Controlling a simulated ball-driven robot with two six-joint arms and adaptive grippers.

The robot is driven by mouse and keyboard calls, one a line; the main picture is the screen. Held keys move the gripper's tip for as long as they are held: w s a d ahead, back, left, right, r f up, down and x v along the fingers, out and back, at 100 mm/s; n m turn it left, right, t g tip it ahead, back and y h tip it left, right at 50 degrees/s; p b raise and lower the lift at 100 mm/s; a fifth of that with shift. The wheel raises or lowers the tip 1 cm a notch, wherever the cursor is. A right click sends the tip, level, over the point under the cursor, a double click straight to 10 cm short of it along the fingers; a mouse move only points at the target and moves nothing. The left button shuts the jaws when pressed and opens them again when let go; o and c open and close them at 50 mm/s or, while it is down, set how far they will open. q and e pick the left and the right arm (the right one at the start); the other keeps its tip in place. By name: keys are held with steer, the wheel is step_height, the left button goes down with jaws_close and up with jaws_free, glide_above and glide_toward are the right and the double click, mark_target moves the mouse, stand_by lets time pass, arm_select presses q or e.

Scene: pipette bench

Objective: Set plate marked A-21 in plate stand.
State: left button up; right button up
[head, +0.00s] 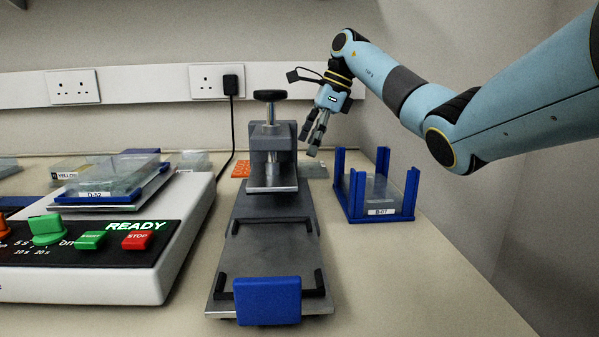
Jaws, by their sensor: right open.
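No label reading A-21 can be made out. A blue frame with upright corner posts, which looks like the plate stand (337,182), stands right of centre. A clear plate labelled B-07 (381,211) sits low inside it. My right gripper (311,144) is open and empty, pointing down above and near that piece, behind and left of the stand. My left gripper is not in view.
A grey press device (275,220) with a black knob and blue front block fills the middle. A white machine (85,270) at left carries a plate labelled D-52 (105,184). An orange rack (241,169) lies behind. The bench at front right is clear.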

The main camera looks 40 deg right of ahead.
steer(key=x, duration=0.5)
steer(key=shift+c, duration=0.4)
steer(key=c, duration=1)
step_height(320, 180, up, 13)
steer(key=p, duration=0.1)
steer(key=shift+c, duration=0.2)
step_height(320, 180, up, 5)
steer(key=p, duration=0.4)
glide_above(300, 167)
steer(key=shift+s+d+r, duration=0.15)
steer(key=shift+s+r, duration=0.05)
steer(key=shift+s, duration=0.15)
